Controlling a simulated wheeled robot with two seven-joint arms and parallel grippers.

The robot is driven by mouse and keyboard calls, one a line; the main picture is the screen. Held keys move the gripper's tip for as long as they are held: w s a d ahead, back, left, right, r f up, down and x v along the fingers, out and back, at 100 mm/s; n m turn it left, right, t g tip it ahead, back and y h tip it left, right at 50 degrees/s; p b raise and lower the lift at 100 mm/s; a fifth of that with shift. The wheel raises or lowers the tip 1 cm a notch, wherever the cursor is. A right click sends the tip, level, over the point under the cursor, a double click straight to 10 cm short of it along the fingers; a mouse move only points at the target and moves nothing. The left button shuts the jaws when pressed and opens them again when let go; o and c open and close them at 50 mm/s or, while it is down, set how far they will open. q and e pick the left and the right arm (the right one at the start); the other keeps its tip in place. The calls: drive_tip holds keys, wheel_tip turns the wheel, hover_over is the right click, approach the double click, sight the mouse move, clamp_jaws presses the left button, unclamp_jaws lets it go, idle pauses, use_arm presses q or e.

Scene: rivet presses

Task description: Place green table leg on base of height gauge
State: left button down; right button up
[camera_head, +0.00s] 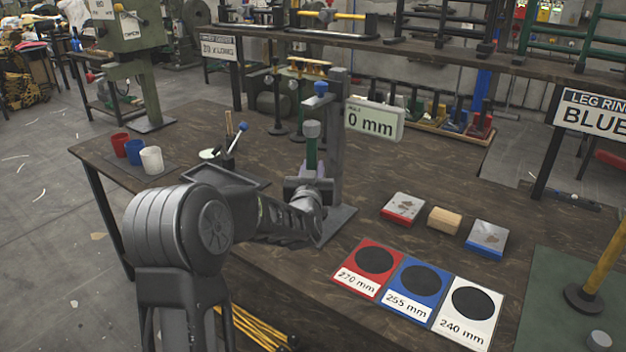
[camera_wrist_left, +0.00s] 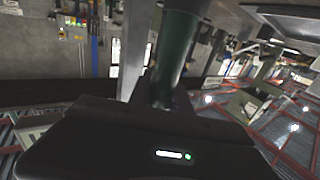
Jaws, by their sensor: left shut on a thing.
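The green table leg (camera_head: 311,152) stands about upright in the head view, with a grey foot on its top end. My left gripper (camera_head: 312,173) is shut on it, in front of the height gauge (camera_head: 337,130). The gauge has a grey column, a blue-topped part and a display (camera_head: 373,121) reading 0 mm. Its flat grey base (camera_head: 339,222) shows beside my wrist. The leg's lower end is hidden by my gripper, so I cannot tell whether it touches the base. The leg also shows between the fingers in the left wrist view (camera_wrist_left: 174,45). My right gripper is out of view.
Red, blue and white mats (camera_head: 418,284) marked 270, 255 and 240 mm lie at front right. Two blocks and a wooden piece (camera_head: 444,220) lie behind them. Cups (camera_head: 151,160) and a dark tray (camera_head: 226,178) are at left. A yellow leg (camera_head: 606,258) stands at far right.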

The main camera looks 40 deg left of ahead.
use_arm(q)
drive_tip(key=shift+w+a+f, duration=0.1)
drive_tip(key=shift+w+f, duration=0.05)
drive_tip(key=shift+f, duration=0.7)
drive_tip(key=shift+w+a+f, duration=0.1)
drive_tip(key=shift+f, duration=0.75)
drive_tip(key=shift+f, duration=0.15)
drive_tip(key=c, duration=1.2)
unclamp_jaws()
drive_tip(key=shift+s+d, duration=0.1)
drive_tip(key=b+v, duration=0.1)
drive_tip(key=v, duration=1)
drive_tip(key=shift+s+d, duration=0.25)
drive_tip(key=shift+s, duration=0.1)
